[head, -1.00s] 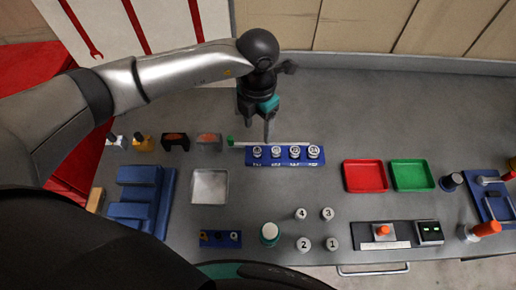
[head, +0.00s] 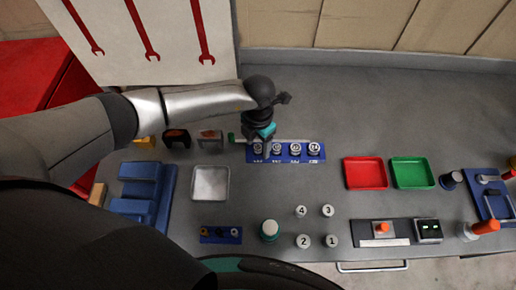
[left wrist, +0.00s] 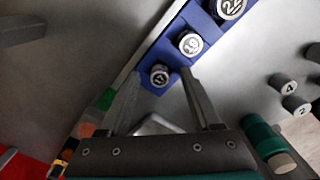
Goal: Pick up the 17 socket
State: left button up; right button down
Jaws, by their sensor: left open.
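The blue socket rack (head: 285,158) stands on the grey bench with several round silver sockets in a row. The 17 socket (left wrist: 159,75) is the end one, leftmost in the head view (head: 257,149); its label reads like 17 in the left wrist view. My left gripper (left wrist: 160,80) is open, its fingers on either side of the 17 socket in that view. Whether they touch it cannot be told. In the head view the left gripper (head: 259,142) is over the rack's left end and partly covers it. My right gripper is not in view.
A red tray (head: 365,173) and a green tray (head: 412,172) lie right of the rack. A square metal tray (head: 210,183) lies to the left, near a blue stepped block (head: 140,190). Numbered pegs (head: 303,241) stand in front. The bench behind the rack is clear.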

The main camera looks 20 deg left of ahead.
pick_arm(q)
grip_shut()
dwell(0.5)
